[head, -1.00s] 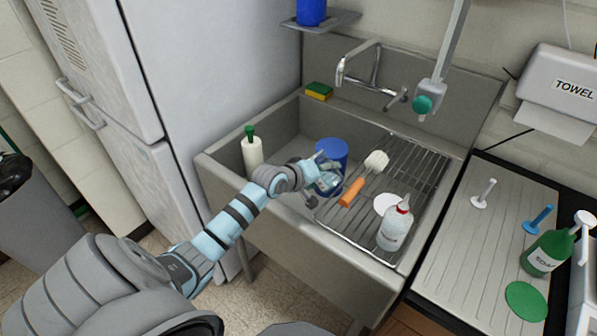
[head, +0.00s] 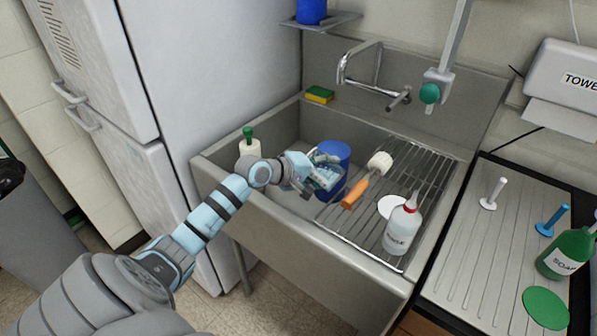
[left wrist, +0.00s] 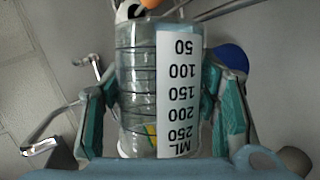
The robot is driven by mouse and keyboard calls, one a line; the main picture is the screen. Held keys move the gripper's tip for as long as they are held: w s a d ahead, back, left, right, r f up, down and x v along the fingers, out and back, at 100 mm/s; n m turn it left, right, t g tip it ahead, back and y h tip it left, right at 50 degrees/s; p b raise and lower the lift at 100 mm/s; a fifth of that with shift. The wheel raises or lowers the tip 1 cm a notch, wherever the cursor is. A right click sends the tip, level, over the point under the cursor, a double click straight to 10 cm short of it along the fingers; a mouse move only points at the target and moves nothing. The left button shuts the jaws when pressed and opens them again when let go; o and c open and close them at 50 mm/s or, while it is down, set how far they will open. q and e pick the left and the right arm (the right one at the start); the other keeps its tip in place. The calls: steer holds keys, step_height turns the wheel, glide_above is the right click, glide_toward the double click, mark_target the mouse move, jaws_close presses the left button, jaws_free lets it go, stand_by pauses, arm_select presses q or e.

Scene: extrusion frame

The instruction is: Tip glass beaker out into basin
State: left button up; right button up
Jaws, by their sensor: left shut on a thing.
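My left gripper (head: 312,172) is shut on the glass beaker (head: 327,178) and holds it over the grey basin (head: 277,220), beside a blue cylinder. In the left wrist view the clear beaker (left wrist: 138,85) lies between the two teal-padded fingers (left wrist: 165,110). Its white scale label (left wrist: 177,95) reads upside down, with 250 ML nearest the gripper. The beaker looks tilted in the head view. I cannot tell whether anything is inside it. My right gripper is not in view.
A blue cylinder (head: 334,155) stands in the basin. A wire rack (head: 420,165) carries an orange-handled brush (head: 356,194), a white disc and a red-capped bottle (head: 402,230). A green-topped bottle (head: 249,147) stands at left behind my wrist. The tap (head: 372,75) is at the back.

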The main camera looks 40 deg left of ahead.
arm_select(q)
steer(key=shift+a+r, duration=0.1)
steer(key=shift+a, duration=0.1)
steer(key=shift+a+r+n+h, duration=0.15)
steer(key=shift+n+h, duration=0.15)
steer(key=shift+a+r+n+h+b, duration=0.3)
steer(key=shift+a+b, duration=0.05)
steer(key=shift+a, duration=0.05)
stand_by(0.5)
steer(key=shift+a+r+n+t+h, duration=0.2)
steer(key=shift+r+n+t+h, duration=0.1)
steer(key=shift+n+h, duration=0.1)
stand_by(0.4)
